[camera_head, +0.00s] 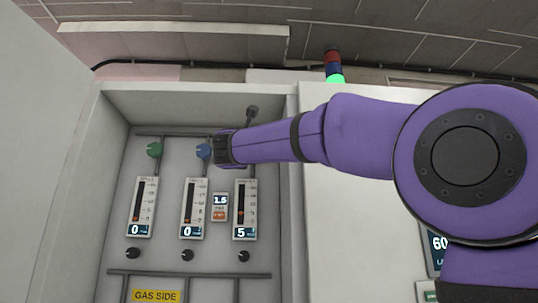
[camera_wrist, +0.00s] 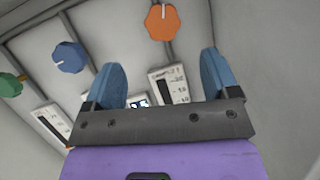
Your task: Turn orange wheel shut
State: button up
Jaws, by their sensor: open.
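The orange wheel (camera_wrist: 164,21) is a faceted knob with a white mark on its face, on a pipe at the top of the wrist view. In the head view my arm hides it. My gripper (camera_wrist: 162,68) is open and empty, its two blue fingers apart. The wheel shows beyond the fingertips, between their lines, with a gap and no contact. In the head view my gripper (camera_head: 222,149) is inside the cabinet, by the blue wheel (camera_head: 203,151). The flow meter (camera_head: 245,210) in the right column reads 5.
A green wheel (camera_head: 154,149) tops the left column. The left meter (camera_head: 141,207) and middle meter (camera_head: 193,208) read 0. A small display (camera_head: 220,207) shows 1.5. Black knobs sit below the meters. The cabinet's right wall (camera_head: 286,180) stands close under my arm.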

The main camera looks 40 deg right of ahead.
jog(key=x, duration=1)
jog(key=shift+w+d+r, duration=0.15)
jog(key=shift+d, duration=0.2)
jog(key=c, duration=0.9)
jog(key=shift+n, duration=0.5)
jog(key=n+t+y, duration=0.1)
jog(key=n, duration=0.2)
jog(key=n+t+y, duration=0.2)
jog(key=n, duration=0.2)
jog(key=n+y, duration=0.1)
jog(key=n, duration=0.1)
jog(key=n+t+y, duration=0.1)
jog(key=n+y, duration=0.1)
jog(key=n, duration=0.1)
jog(key=shift+n, duration=0.3)
jog(key=shift+n+y, duration=0.8)
jog(key=shift+n, duration=0.6)
